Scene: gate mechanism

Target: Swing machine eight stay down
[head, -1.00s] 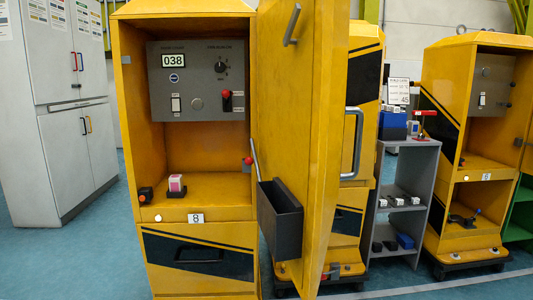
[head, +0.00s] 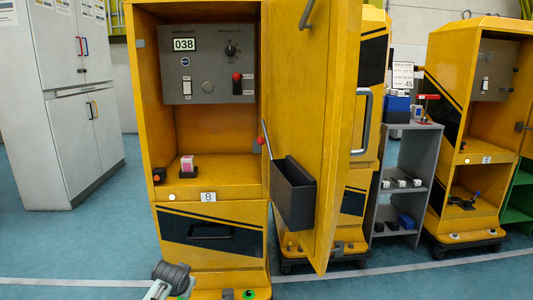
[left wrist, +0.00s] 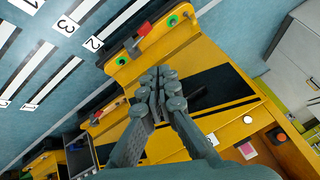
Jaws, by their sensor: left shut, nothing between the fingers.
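Machine eight (head: 212,228) is a yellow cabinet with an "8" label (head: 208,197) and its door (head: 315,120) swung open. A thin grey rod (head: 268,150) with a red knob stands tilted by the door's hinge side, above the black door bin (head: 294,193); I cannot tell whether it is the stay. My left gripper (head: 172,278) is low in front of the cabinet's base. In the left wrist view the gripper (left wrist: 160,82) is shut and empty, over the lower yellow front. A red-handled lever (left wrist: 145,28) lies at the base's edge beyond the fingertips. My right gripper is out of view.
Inside the cabinet are a control panel (head: 209,70) reading 038 and a pink-and-white block (head: 187,165). A grey shelf (head: 408,160) and another yellow machine (head: 465,130) stand right. White cabinets (head: 66,100) stand left. Blue floor (head: 80,245) is clear at left.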

